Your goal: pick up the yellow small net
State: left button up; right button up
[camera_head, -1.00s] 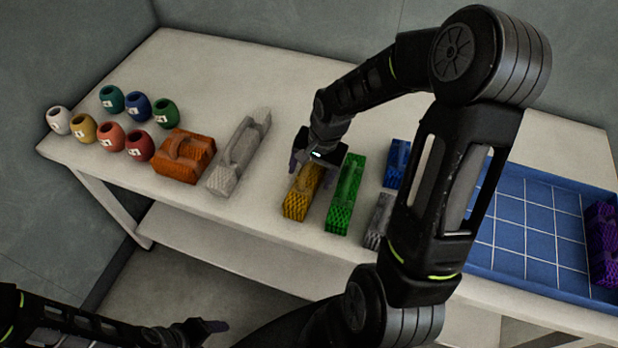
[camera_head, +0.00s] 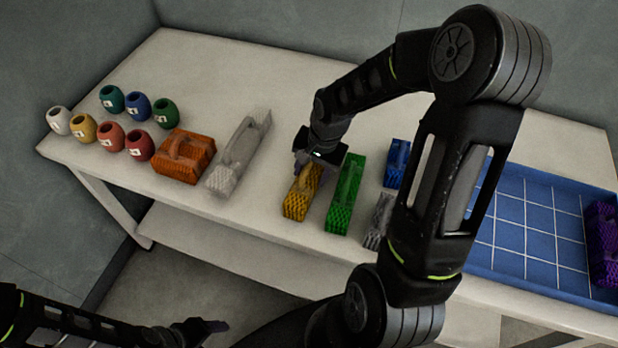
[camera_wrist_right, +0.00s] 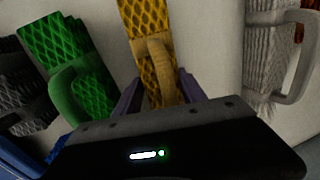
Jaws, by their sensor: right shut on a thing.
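The yellow small net (camera_head: 297,205) is a narrow block with a handle, lying on the white table between the long white net and the green net. My right gripper (camera_head: 310,170) is over its far part, shut on it. In the right wrist view the yellow net (camera_wrist_right: 148,25) runs between the two purple-grey fingers of the gripper (camera_wrist_right: 157,90), by its handle. The net still appears to rest on the table. My left gripper (camera_head: 208,328) is low at the bottom left, away from the table; its jaw opening is unclear.
The green net (camera_head: 343,200) lies close at right, the long white net (camera_head: 235,165) and orange net (camera_head: 185,155) at left. Blue (camera_head: 396,160) and grey (camera_head: 378,220) nets are near my right arm. A blue gridded tray (camera_head: 530,225) holds a purple net (camera_head: 604,240). Several numbered pots (camera_head: 110,135) stand far left.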

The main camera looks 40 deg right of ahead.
jog(key=shift+r, duration=0.15)
grip_shut()
notch_tip(320, 180, up, 10)
jog(key=shift+f+b, duration=0.1)
jog(key=shift+b, duration=0.3)
